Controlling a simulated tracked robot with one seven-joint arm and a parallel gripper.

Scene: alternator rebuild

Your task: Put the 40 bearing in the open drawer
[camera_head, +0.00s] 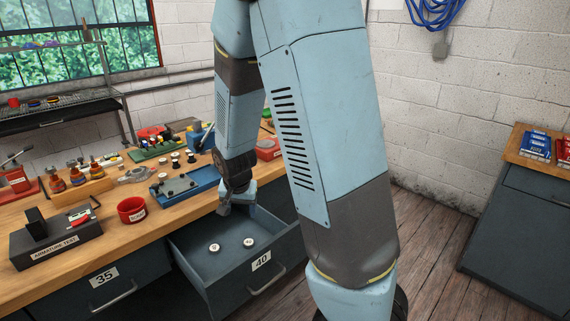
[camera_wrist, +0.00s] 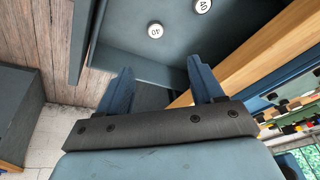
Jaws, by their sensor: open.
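The open drawer (camera_head: 200,259) under the bench carries a 40 label on its front. Two round bearings with white tops, one on the left (camera_head: 214,247) and one on the right (camera_head: 249,242), lie apart on its floor. In the wrist view, the two bearings (camera_wrist: 155,31) (camera_wrist: 203,6) carry dark marks that are hard to read. My gripper (camera_head: 235,205) hangs over the back of the drawer near the bench edge. In the wrist view my gripper (camera_wrist: 161,83) has its fingers wide apart with nothing between them, clear of both bearings.
A closed drawer labelled 35 (camera_head: 110,280) is on the left. On the bench are a blue fixture (camera_head: 185,186), several small white-topped parts (camera_head: 176,160), a red cup (camera_head: 131,210) and an armature test box (camera_head: 55,242). My arm hides part of the bench and drawer's right side.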

